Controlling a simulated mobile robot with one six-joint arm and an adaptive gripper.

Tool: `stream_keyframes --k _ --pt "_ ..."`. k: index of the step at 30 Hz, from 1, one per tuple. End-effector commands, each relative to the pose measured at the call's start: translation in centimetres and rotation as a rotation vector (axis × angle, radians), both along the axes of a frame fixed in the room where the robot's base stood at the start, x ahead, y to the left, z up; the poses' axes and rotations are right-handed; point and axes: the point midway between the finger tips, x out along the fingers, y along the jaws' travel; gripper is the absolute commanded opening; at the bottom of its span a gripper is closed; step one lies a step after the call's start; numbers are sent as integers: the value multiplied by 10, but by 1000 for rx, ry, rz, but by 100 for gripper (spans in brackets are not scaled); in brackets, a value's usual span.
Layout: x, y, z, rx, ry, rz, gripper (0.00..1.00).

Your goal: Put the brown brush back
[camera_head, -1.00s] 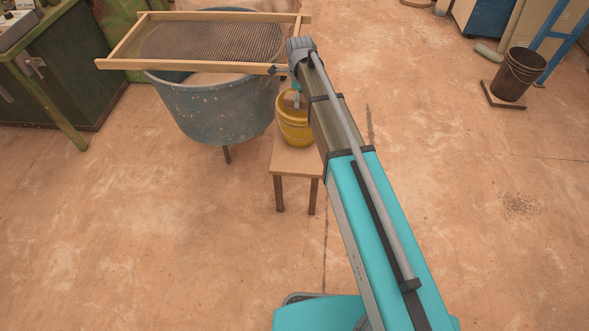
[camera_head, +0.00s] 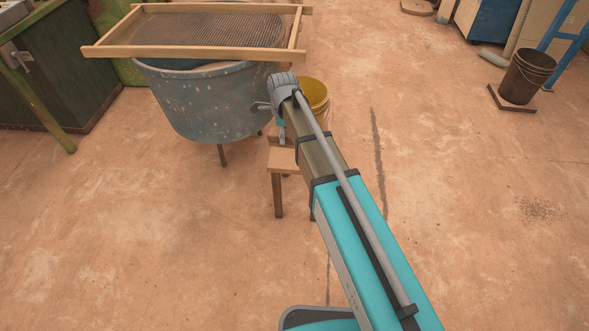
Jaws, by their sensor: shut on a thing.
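My gripper (camera_head: 282,137) hangs below the end of my arm, just above the small wooden stool (camera_head: 285,161). It is small and partly hidden in this view. It is shut on a brown piece, which I take to be the brown brush (camera_head: 273,142); its outline is hard to make out. A yellow bucket (camera_head: 317,92) stands behind and to the right of the gripper. My arm hides its lower part, so I cannot tell how its base rests on the stool.
A large blue-grey tub (camera_head: 205,105) stands left of the stool, with a wood-framed sieve (camera_head: 200,48) across its top. A green cabinet (camera_head: 60,80) is at the far left. A dark bucket (camera_head: 525,77) stands at the right. The floor in front is clear.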

Motion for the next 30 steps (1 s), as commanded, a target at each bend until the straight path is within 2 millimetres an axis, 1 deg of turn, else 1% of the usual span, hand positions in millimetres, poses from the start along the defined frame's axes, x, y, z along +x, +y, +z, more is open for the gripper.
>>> stream_keyframes --k 1,3,9,12,18,30 --pt "-6 2 -18 0 0 7 30" --pt "-11 5 -29 0 0 15 30" --pt "-24 11 -57 0 0 33 30" --pt "-28 13 -66 0 0 40 30" --pt "-33 16 -73 0 0 48 30" --pt "-32 16 -73 0 0 48 30"
